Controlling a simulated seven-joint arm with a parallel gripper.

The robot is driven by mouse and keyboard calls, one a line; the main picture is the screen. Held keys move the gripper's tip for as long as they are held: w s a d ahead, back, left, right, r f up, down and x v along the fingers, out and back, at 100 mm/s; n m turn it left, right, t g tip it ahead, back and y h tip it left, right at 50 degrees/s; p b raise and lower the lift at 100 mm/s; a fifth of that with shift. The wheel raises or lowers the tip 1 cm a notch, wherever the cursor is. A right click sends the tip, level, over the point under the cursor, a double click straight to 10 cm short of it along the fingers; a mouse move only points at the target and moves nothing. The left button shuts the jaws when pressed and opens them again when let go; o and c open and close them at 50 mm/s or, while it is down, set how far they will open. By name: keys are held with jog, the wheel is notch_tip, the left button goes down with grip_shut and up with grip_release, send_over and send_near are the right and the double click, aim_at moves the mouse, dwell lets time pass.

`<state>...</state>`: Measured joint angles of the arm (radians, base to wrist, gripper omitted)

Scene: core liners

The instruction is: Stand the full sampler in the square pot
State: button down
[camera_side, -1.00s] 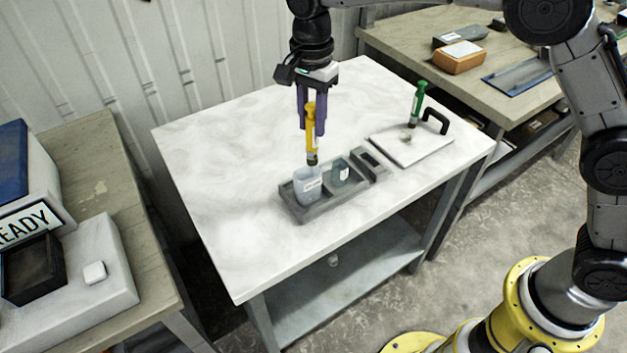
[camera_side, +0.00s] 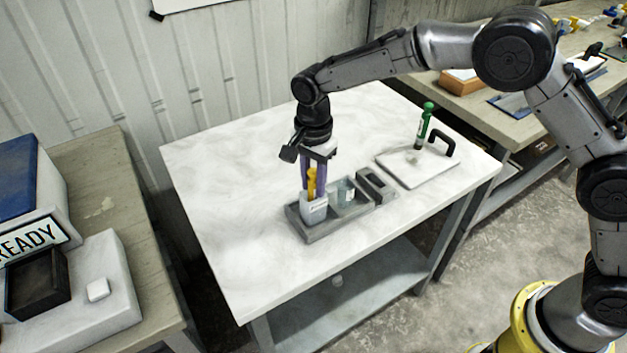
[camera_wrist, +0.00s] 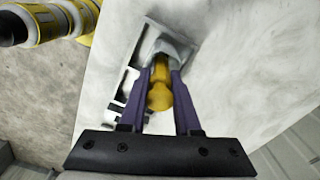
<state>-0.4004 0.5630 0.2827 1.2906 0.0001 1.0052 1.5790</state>
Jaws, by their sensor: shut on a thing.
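The yellow sampler (camera_side: 311,182) is held upright between the purple fingers of my gripper (camera_side: 313,186), which is shut on it. Its lower part is hidden inside the pale labelled pot (camera_side: 314,214) at the left end of the grey rack. The wrist view shows the sampler's yellow end (camera_wrist: 160,92) between both fingers, with the pot's rim (camera_wrist: 170,50) around its far end. I cannot tell whether its tip touches the pot's bottom. A second, glassy pot (camera_side: 346,191) stands in the rack's middle. A green sampler (camera_side: 424,124) stands upright on a white board.
The grey rack (camera_side: 312,237) lies on a pale marble-topped table, with a dark slotted block (camera_side: 376,185) at its right end. The white board (camera_side: 412,178) with a black handle (camera_side: 443,140) is farther right. The table's left side is clear.

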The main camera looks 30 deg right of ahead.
jog(key=c, duration=0.6)
grip_release()
notch_tip(320, 180, up, 12)
jog(key=shift+r, duration=0.1)
